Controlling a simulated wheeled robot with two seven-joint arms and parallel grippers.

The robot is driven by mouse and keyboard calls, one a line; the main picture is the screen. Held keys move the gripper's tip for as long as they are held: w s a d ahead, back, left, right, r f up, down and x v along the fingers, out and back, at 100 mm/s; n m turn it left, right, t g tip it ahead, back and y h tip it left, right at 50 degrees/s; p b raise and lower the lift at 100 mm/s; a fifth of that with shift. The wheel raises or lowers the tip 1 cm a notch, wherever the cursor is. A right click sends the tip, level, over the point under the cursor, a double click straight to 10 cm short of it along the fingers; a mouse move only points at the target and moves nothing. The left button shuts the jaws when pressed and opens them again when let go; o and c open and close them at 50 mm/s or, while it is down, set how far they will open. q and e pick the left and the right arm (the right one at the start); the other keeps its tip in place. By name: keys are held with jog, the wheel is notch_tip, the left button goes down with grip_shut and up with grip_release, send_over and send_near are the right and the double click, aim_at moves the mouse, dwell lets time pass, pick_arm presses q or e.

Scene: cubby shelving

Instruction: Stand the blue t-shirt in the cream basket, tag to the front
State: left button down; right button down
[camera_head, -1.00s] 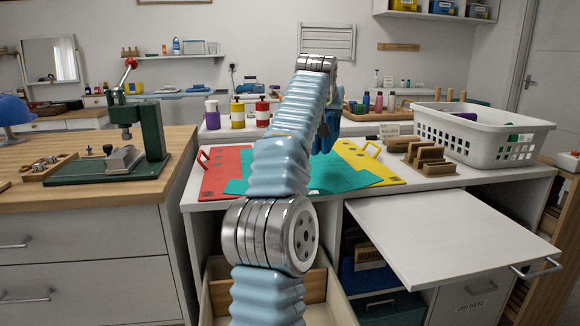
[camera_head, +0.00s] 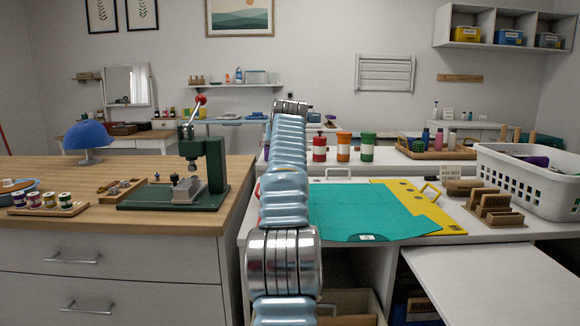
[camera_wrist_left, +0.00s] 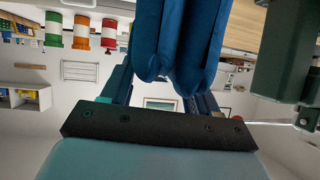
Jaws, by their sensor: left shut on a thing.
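The blue t-shirt (camera_wrist_left: 182,40) is a folded dark-blue bundle in the left wrist view, hanging in rounded folds between the fingers. My left gripper (camera_wrist_left: 170,75) is shut on it. In the head view my left arm rises through the middle and hides the gripper and the shirt. The shirt's tag does not show. An off-white perforated basket (camera_head: 526,186), the one that fits the cream basket, stands on the white table at the right, cut by the picture edge. It has purple and green things inside. My right gripper is not in view.
A teal sheet (camera_head: 370,210) and a yellow panel (camera_head: 425,200) lie flat on the white table. Wooden slotted holders (camera_head: 495,205) stand before the basket. A green press (camera_head: 205,170) stands on the wooden counter at left. Colored bottles (camera_head: 343,147) stand behind. A white board (camera_head: 490,285) juts out front right.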

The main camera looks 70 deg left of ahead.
pick_arm(q)
jog(key=a+f, duration=0.1)
jog(key=w+a+f, duration=0.1)
jog(key=f, duration=0.1)
jog(key=a+f, duration=0.1)
jog(key=f, duration=0.1)
jog(key=shift+w+a, duration=0.15)
jog(key=shift+a, duration=0.15)
jog(key=f, duration=0.3)
jog(key=shift+w+a, duration=0.15)
jog(key=shift+a, duration=0.25)
jog(key=shift+f, duration=0.4)
jog(key=shift+c, duration=1.2)
grip_release()
jog(key=shift+d, duration=0.15)
